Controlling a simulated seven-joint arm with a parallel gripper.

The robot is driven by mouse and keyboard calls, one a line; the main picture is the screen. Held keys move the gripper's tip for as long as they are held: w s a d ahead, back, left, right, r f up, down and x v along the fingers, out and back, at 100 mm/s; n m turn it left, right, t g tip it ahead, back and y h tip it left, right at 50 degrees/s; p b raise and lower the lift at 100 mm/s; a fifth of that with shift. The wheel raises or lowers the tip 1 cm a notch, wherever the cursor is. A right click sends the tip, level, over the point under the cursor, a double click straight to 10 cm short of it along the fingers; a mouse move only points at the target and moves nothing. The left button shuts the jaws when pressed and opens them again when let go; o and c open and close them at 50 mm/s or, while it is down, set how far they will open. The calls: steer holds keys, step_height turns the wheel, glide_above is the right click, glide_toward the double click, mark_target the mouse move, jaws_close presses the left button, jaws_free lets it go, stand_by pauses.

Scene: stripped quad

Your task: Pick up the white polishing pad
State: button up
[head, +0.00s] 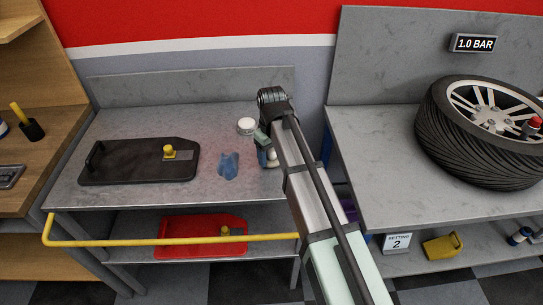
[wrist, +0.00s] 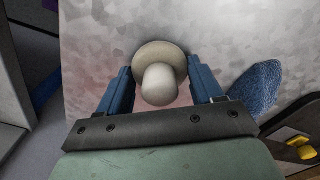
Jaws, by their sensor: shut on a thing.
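The white polishing pad (wrist: 158,84) is a pale cream disc with a rounded knob, seen between my gripper's blue fingers in the wrist view. My gripper (wrist: 160,70) is shut on it, one finger on each side. In the head view, my gripper (head: 267,157) is at the right end of the grey metal bench (head: 125,122), and part of the pad (head: 271,155) shows beside the fingers. My arm hides some of it. I cannot tell whether the pad touches the bench top.
A white round container (head: 247,125) stands just behind my gripper. A tyre (head: 455,145) rests on the right bench. A gap separates the benches.

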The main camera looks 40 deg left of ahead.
step_height(320, 180, up, 10)
steer(key=shift+f, duration=0.15)
stand_by(0.3)
